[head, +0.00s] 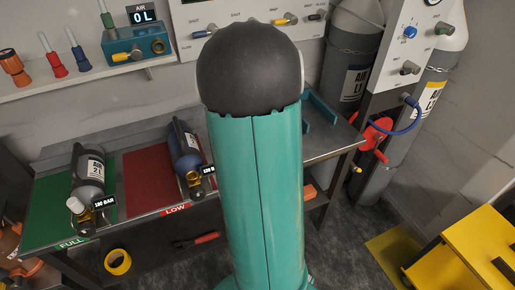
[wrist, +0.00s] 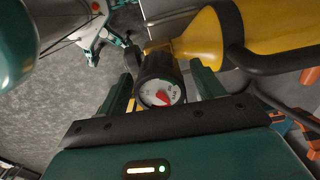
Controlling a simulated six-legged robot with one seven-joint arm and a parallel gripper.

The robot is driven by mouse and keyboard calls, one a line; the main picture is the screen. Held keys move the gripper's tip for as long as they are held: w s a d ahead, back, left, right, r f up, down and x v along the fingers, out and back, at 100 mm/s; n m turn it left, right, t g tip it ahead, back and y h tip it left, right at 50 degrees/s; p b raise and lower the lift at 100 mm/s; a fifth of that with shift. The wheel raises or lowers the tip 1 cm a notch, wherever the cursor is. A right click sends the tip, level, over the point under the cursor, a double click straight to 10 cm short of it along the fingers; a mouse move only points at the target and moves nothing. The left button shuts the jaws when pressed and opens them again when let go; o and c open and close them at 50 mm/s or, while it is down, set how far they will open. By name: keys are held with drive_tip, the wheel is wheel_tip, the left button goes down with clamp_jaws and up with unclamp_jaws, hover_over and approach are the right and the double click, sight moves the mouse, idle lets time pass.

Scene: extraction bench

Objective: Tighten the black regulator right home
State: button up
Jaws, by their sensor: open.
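The black regulator (wrist: 156,68) shows in the wrist view, with a round white dial and a red pointer facing the camera. It sits at the brass-coloured neck of a yellow cylinder (wrist: 203,38). My gripper (wrist: 161,75) is open, with one green finger on each side of the regulator. A gap shows between each finger and the regulator. How far the regulator is screwed in cannot be told. In the head view my own arm covers the middle, and neither the regulator nor the gripper shows.
A grey cylinder (head: 88,172) lies on a green mat (head: 50,205) marked FULL. A blue cylinder (head: 184,147) lies on a red mat (head: 145,180) marked LOW. Tall cylinders (head: 350,55) stand at the right. A yellow step (head: 470,250) stands lower right.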

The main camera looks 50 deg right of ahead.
drive_tip(key=n, duration=0.9)
drive_tip(key=shift+n, duration=0.4)
drive_tip(key=n, duration=1.1)
